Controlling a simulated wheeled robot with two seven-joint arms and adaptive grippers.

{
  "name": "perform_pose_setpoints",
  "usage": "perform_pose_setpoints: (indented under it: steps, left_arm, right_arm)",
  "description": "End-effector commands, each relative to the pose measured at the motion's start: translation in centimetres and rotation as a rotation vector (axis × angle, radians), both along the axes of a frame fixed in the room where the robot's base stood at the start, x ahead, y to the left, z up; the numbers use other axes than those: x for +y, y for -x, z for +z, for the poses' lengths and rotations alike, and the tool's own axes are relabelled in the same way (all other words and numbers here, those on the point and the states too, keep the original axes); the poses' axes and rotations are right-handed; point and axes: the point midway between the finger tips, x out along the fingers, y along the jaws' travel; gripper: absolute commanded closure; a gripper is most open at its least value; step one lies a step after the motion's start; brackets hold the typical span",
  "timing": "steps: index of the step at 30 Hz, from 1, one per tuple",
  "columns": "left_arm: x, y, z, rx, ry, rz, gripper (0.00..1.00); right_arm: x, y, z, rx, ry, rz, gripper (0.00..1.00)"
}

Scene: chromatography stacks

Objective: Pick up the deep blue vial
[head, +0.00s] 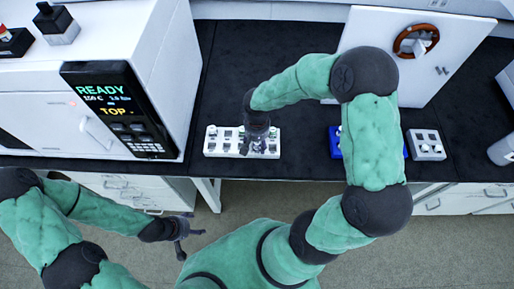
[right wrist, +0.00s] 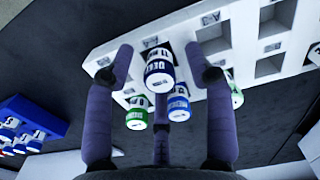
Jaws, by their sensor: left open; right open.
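The deep blue vial (right wrist: 159,75) has a dark blue band and a white cap with lettering that seems to start "DEEP". It stands in the white rack (right wrist: 275,68), between the spread fingers of my open right gripper (right wrist: 160,58) in the right wrist view; whether they touch it I cannot tell. In the head view my right gripper (head: 259,147) is over the middle of the white rack (head: 215,146) and hides the vial. My left gripper (head: 186,231) is open and empty, low in front of the bench, away from the rack.
A lighter blue vial (right wrist: 178,108) and green vials (right wrist: 137,116) stand close beside the deep blue one. A blue rack (head: 334,142) and a grey block with wells (head: 426,145) are to the right. A white instrument (head: 95,60) with a READY screen stands left.

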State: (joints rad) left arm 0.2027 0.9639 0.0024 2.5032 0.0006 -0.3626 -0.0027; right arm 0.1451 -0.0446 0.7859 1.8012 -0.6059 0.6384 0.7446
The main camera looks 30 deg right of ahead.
Motion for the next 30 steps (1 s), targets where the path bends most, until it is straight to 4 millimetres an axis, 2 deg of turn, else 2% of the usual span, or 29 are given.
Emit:
perform_pose_setpoints:
  steps: [6, 7, 12, 13, 23, 30]
  left_arm:
    - [0.0, 0.0, 0.0, 0.000, 0.000, 0.000, 0.28]
    - [0.0, 0.0, 0.0, 0.000, 0.000, 0.000, 0.28]
    - [0.0, 0.0, 0.0, 0.000, 0.000, 0.000, 0.28]
    - [0.0, 0.0, 0.0, 0.000, 0.000, 0.000, 0.28]
    - [0.0, 0.0, 0.0, 0.000, 0.000, 0.000, 0.28]
    - [0.0, 0.0, 0.6, 0.000, 0.000, 0.000, 0.28]
  right_arm:
    - [0.0, -0.1, -0.2, -0.002, 0.000, -0.001, 0.46]
    - [0.0, -0.1, -0.2, -0.002, 0.000, -0.001, 0.49]
    - [0.0, 0.0, -0.2, -0.001, -0.001, -0.001, 0.97]
    - [0.0, 0.0, -0.2, -0.001, -0.001, -0.001, 1.00]
    - [0.0, 0.0, -0.1, -0.001, 0.000, -0.001, 1.00]
    - [0.0, -0.1, 1.5, -0.003, 0.000, -0.001, 1.00]
